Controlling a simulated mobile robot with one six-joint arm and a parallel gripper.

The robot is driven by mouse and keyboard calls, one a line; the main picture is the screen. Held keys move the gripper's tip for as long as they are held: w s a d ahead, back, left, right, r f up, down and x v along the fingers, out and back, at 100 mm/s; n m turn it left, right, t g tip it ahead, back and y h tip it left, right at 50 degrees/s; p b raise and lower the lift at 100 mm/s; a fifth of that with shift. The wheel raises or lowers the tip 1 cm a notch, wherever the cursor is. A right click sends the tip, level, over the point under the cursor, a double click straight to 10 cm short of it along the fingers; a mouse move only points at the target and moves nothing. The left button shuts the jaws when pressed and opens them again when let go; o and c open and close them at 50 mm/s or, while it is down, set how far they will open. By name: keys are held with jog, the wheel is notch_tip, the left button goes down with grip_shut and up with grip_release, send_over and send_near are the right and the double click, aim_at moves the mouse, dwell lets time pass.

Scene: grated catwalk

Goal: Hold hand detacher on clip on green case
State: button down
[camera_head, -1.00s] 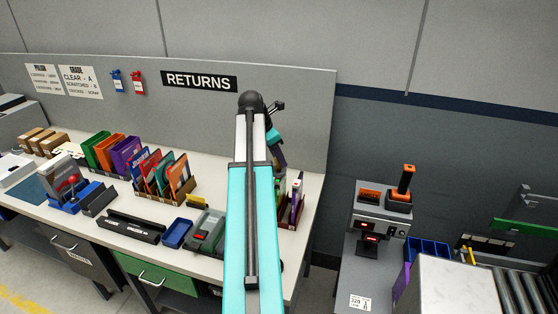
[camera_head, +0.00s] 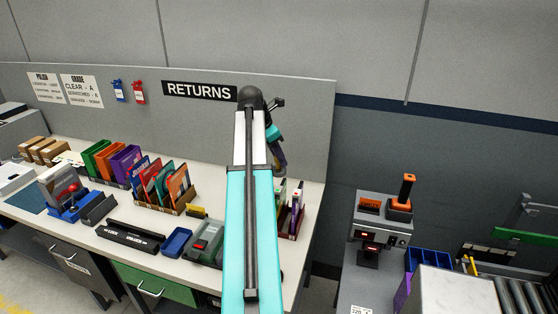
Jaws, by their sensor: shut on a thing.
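My arm crosses the middle of the head view, and its wrist bends behind it. My gripper (camera_head: 280,160) shows only partly beside the arm, above the right end of the bench. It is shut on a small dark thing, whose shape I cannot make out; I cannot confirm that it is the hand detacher. A green case (camera_head: 97,158) stands upright in the rack at the left. A bit of another green case (camera_head: 280,193) shows just right of my arm, mostly hidden by it. No clip can be made out on either.
The white bench (camera_head: 130,205) carries a rack of coloured cases (camera_head: 165,203), a blue tray (camera_head: 176,241) and a grey-green device (camera_head: 207,242). A grey machine with an orange handle (camera_head: 408,186) stands at the right. A RETURNS panel (camera_head: 199,91) rises behind.

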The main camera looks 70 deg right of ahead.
jog(key=shift+r, duration=0.65)
